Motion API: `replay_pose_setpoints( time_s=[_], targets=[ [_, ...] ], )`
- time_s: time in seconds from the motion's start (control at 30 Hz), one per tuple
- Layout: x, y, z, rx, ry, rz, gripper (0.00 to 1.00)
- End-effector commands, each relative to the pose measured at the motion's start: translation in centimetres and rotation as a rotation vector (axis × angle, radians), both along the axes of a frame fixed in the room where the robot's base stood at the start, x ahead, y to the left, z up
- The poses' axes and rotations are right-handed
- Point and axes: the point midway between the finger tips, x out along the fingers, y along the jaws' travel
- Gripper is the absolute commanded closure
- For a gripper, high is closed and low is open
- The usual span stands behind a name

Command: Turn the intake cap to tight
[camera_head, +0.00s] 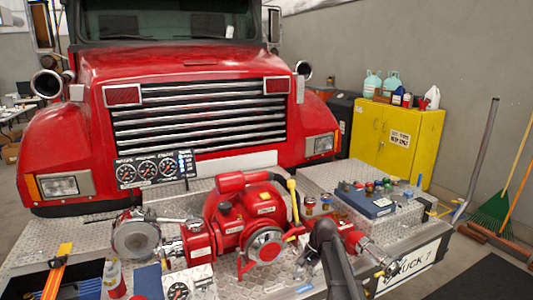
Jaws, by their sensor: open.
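A large round silver cap (136,240) with a handle sticking out sits at the left end of the red pump (245,222); it looks like the intake cap. A smaller silver fitting (380,258) is on the pump's right-hand outlet. The cap's markings are too small to read, so I cannot tell how tight it is. My dark arm rises from the bottom edge, and my gripper (307,257) is small and dark just right of the pump's round front. It is open, well to the right of the large cap and apart from it. Its fingers are hard to make out.
The red truck's grille (200,113) and a gauge panel (156,168) stand behind the pump. A blue box (370,201) and small fittings lie on the right deck. A dark tray (50,281), a red bottle (115,280) and a gauge (178,290) are at front left.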

Motion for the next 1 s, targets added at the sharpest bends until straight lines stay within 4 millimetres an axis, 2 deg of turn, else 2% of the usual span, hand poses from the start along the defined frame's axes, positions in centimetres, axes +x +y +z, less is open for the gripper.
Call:
replay_pose_setpoints(
  time_s=[0.03,0.2,0.4,0.5,0.7,1.0],
  targets=[
    [-2.9,-0.3,-1.4,-0.027,-0.024,0.046,0.35],
    [-8.7,-1.7,-4.0,-0.125,-0.108,0.228,0.35],
    [-14.7,-3.4,-6.3,-0.234,-0.175,0.436,0.35],
    [-16.6,-4.1,-6.9,-0.274,-0.195,0.516,0.35],
    [-18.3,-4.7,-7.4,-0.314,-0.210,0.596,0.35],
    [-18.2,-4.7,-7.3,-0.317,-0.211,0.602,0.35]
  ],
)
